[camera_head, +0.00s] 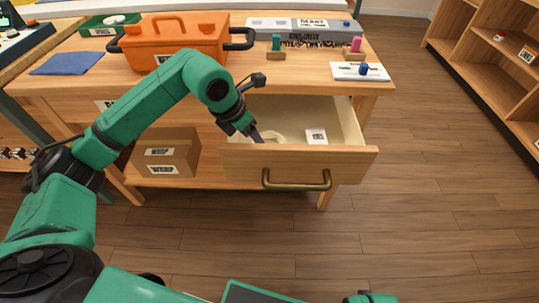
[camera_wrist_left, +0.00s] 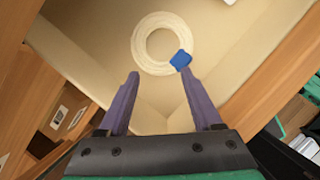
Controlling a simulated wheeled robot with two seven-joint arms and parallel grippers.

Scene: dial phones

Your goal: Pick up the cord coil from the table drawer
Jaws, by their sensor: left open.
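The cord coil (camera_head: 273,136) is a cream ring lying in the open table drawer (camera_head: 299,164). In the left wrist view the coil (camera_wrist_left: 140,43) shows whole apart from its right side, where a small blue piece (camera_wrist_left: 181,60) sits on its edge. My left gripper (camera_head: 257,138) reaches down into the drawer at the coil's left. Its two purple fingers (camera_wrist_left: 159,80) are apart, on the near side of the coil, with nothing between them. The right fingertip appears close to the blue piece; I cannot tell whether they touch. My right gripper's fingers do not show.
A small white box (camera_head: 316,136) lies at the drawer's right. The drawer's front wall and brass handle (camera_head: 297,181) stand before the gripper.

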